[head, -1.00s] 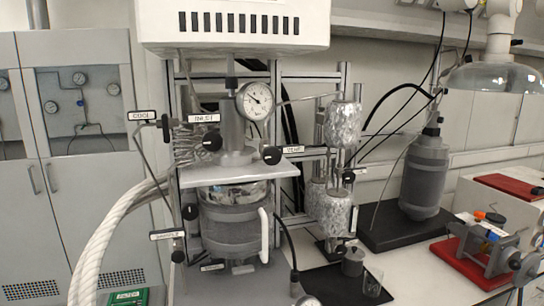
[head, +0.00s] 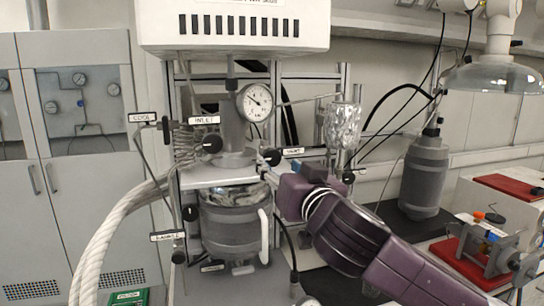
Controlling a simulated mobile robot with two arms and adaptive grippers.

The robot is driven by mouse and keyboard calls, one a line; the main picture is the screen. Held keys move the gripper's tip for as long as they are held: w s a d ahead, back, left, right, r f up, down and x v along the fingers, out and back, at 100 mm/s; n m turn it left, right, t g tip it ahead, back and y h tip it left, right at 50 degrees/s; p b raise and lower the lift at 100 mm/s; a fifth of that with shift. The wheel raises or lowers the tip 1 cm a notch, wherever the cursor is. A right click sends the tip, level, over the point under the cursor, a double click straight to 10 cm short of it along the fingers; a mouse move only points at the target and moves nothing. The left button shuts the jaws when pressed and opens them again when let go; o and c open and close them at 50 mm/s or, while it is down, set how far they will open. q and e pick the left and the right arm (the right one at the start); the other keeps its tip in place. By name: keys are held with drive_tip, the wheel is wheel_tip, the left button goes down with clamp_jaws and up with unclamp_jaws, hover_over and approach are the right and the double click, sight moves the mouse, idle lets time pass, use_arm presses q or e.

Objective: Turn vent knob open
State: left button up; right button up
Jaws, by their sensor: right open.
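The vent knob (head: 272,157) is a round black knob on the reactor head, left of the white VENT label (head: 293,151). My right gripper (head: 266,170) is at the end of the purple arm that comes in from the lower right. Its small fingertip area is just below the vent knob, at the edge of the pale shelf. The gripper is open, and no object shows in it. Whether the fingers touch the knob cannot be told. My left gripper is not in view.
A pressure gauge (head: 254,101) stands above the knob. The INLET knob (head: 212,145) is to the left. The reactor vessel (head: 230,225) hangs below the shelf (head: 205,178). A foil-wrapped cylinder (head: 342,125) and a grey bottle (head: 424,175) stand to the right.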

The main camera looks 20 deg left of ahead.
sight(273, 159)
drive_tip(key=p+x, duration=0.2)
drive_tip(key=x, duration=0.3)
drive_tip(key=shift+w+r+p, duration=0.1)
drive_tip(key=shift+r+p, duration=0.05)
drive_tip(key=shift+p, duration=0.2)
drive_tip(key=shift+p+x, duration=0.3)
drive_tip(key=shift+x, duration=0.5)
drive_tip(key=c, duration=1.2)
drive_tip(key=shift+f, duration=0.2)
